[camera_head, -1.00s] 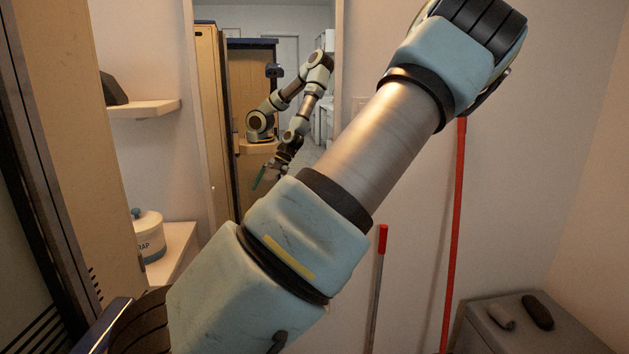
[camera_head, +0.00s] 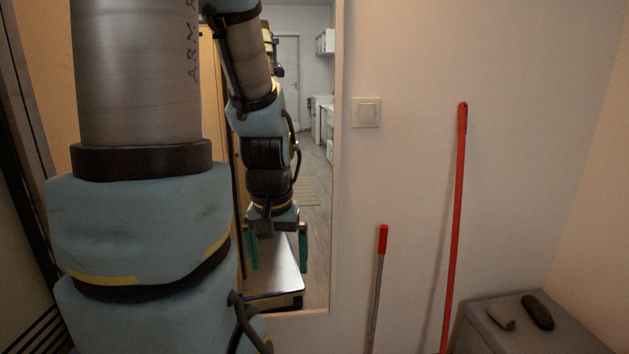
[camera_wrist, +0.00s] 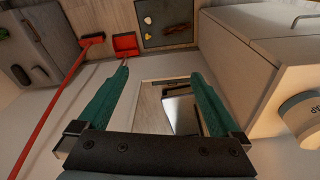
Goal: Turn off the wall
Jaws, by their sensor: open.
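The white wall switch (camera_head: 366,112), a square plate with a lighter rocker, is on the pale wall just right of the tall mirror (camera_head: 320,200) in the head view. Its on or off position cannot be told. My gripper (camera_head: 277,255) hangs pointing down in front of the mirror, left of and lower than the switch. Its two green fingers are apart, with nothing between them. In the wrist view my gripper (camera_wrist: 165,75) is also open, with the mirror's lower part beyond the fingers. The switch is not seen in the wrist view.
A red pole (camera_head: 456,220) and a shorter red-topped stick (camera_head: 379,280) lean on the wall below and right of the switch. A grey cabinet (camera_head: 485,325) stands at lower right. The wall around the switch is clear. A red dustpan (camera_wrist: 125,44) lies on the floor.

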